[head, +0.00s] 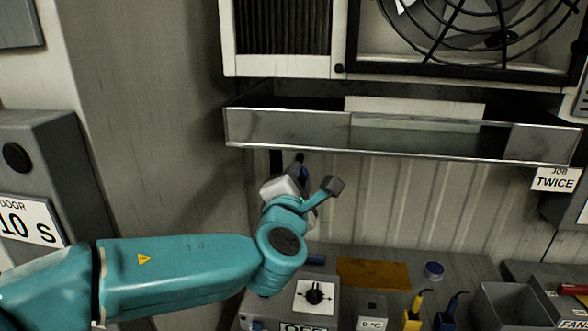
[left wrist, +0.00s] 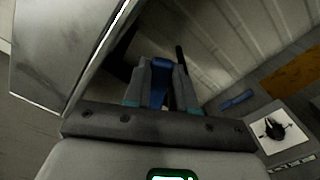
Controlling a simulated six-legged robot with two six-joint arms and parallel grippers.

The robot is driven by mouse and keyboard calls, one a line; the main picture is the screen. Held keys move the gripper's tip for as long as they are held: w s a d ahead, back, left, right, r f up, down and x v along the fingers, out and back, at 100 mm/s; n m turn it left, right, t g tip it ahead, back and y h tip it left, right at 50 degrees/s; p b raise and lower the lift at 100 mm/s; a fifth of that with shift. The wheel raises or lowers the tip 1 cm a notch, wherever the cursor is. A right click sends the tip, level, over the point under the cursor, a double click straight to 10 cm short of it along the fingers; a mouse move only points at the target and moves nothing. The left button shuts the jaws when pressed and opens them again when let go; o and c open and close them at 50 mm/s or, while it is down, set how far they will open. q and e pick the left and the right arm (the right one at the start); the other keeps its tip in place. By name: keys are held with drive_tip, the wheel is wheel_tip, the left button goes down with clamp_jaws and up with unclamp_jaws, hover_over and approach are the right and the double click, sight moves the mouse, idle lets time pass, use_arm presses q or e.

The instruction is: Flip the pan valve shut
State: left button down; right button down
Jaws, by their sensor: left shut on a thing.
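The drip pan (head: 285,133) is a grey metal trough under the fan unit; its side fills the upper left of the left wrist view (left wrist: 62,50). My left gripper (head: 296,170) is just below the pan's front left part. In the left wrist view its jaws (left wrist: 161,82) are shut on a blue handle (left wrist: 159,80), which looks like the pan valve's lever. A dark pipe or rod stands beside the handle. The valve body is mostly hidden by my gripper, and I cannot tell the lever's exact angle. My right gripper is not in view.
The fan unit (head: 440,75) sits above the pan. Below are a bench with a dial panel (head: 315,297), an orange mat (head: 372,273), a blue-topped round item (head: 433,270), yellow and blue tools (head: 413,310) and a grey bin (head: 500,305). A ribbed wall stands behind.

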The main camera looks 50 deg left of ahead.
use_arm(q)
drive_tip(key=shift+w+d+f+m+p, duration=0.15)
drive_tip(key=shift+f+m+p, duration=0.4)
drive_tip(key=shift+m, duration=0.95)
drive_tip(key=shift+w+d+f+m+p, duration=0.15)
drive_tip(key=shift+f+m, duration=0.65)
drive_tip(key=shift+m, duration=0.7)
